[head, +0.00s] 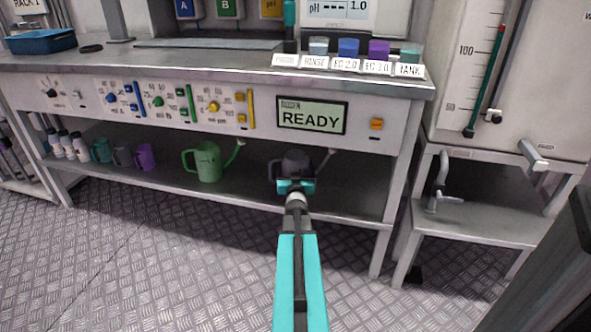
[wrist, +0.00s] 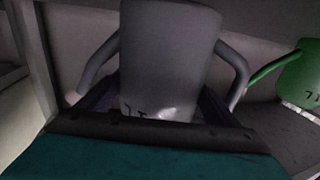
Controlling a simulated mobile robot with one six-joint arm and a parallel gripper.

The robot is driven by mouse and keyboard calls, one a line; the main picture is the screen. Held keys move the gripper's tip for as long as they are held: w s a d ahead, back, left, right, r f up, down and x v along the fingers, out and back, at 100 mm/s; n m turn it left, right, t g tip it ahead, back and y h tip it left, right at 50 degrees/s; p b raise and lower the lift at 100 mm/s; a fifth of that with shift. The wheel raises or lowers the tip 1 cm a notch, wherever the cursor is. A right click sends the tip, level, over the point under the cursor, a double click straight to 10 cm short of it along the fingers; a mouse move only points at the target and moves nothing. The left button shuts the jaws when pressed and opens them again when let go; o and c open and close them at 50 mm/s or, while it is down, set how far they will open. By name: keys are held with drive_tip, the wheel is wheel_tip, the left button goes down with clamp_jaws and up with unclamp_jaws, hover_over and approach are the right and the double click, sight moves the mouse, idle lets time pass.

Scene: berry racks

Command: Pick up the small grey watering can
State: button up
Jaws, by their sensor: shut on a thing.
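The small grey watering can (head: 296,161) is on the lower shelf under the bench, at its right part, with its spout to the right and its handle to the left. My gripper (head: 295,184) is at its front and shut on its body. In the wrist view the can's grey body (wrist: 168,50) fills the middle between the dark fingers, with dark marks low on it. The view looks upside down. My gripper hides part of the can's front, and I cannot tell whether its base touches the shelf.
A larger green watering can (head: 207,162) stands left of it; it also shows in the wrist view (wrist: 302,75). Several cups and white bottles stand farther left on the lower shelf (head: 345,196). The bench front with its READY display (head: 311,116) overhangs the can. A bench leg (head: 385,245) is to the right.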

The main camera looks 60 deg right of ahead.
wheel_tip(320, 180, up, 2)
drive_tip(key=shift+r+p, duration=0.25)
drive_tip(key=shift+p, duration=0.3)
drive_tip(key=p+v, duration=0.2)
drive_tip(key=v, duration=0.6)
drive_tip(key=shift+s+a+r, duration=0.1)
drive_tip(key=shift+a, duration=0.1)
drive_tip(key=shift+r+p, duration=0.1)
drive_tip(key=shift+p, duration=0.35)
drive_tip(key=p+v, duration=0.2)
drive_tip(key=p, duration=0.4)
drive_tip(key=shift+s+a+r+p, duration=0.1)
drive_tip(key=shift+a+r+p, duration=0.1)
drive_tip(key=shift+p, duration=0.1)
drive_tip(key=p, duration=0.7)
approach(295, 168)
drive_tip(key=shift+s+a+r, duration=0.1)
drive_tip(key=shift+s+a, duration=0.05)
drive_tip(key=shift+a, duration=0.1)
